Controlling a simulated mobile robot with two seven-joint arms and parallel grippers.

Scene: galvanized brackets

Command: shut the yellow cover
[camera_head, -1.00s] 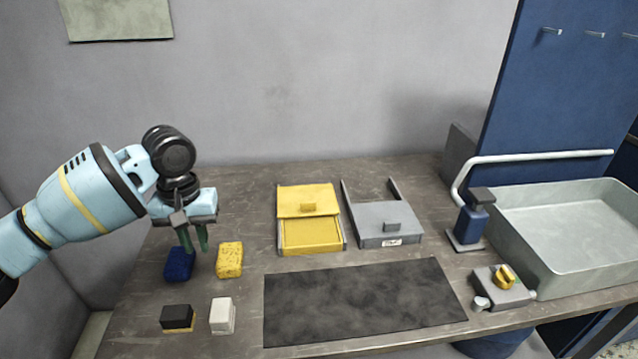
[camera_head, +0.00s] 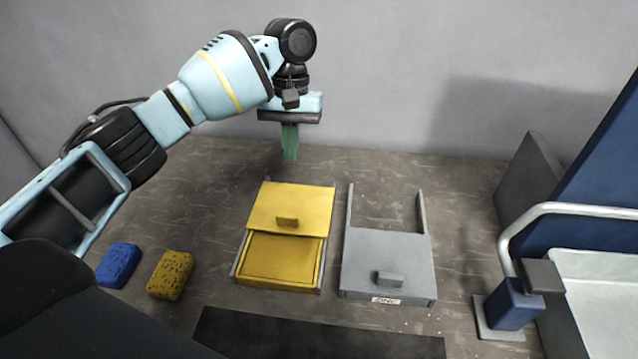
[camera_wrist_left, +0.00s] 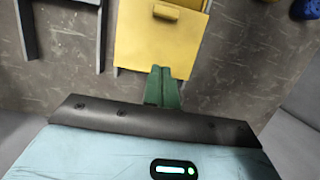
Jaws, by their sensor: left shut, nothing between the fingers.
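The yellow cover (camera_head: 308,203) is a flat sliding plate with a small raised handle (camera_head: 287,221). It sits over the rear part of its yellow box (camera_head: 280,262), and the front part of the box is uncovered. My left gripper (camera_head: 290,157) is shut and empty, with green fingers pointing down just behind the cover's far edge. In the left wrist view the fingertips (camera_wrist_left: 163,72) overlap the edge of the yellow cover (camera_wrist_left: 140,50); I cannot tell whether they touch it. My right gripper is not in view.
A grey cover (camera_head: 385,258) with a label and rails stands right of the yellow one. Blue (camera_head: 118,265) and yellow (camera_head: 171,275) sponges lie at left. A dark mat (camera_head: 300,335) is in front. A dispenser (camera_head: 513,303) and sink (camera_head: 600,300) are at right.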

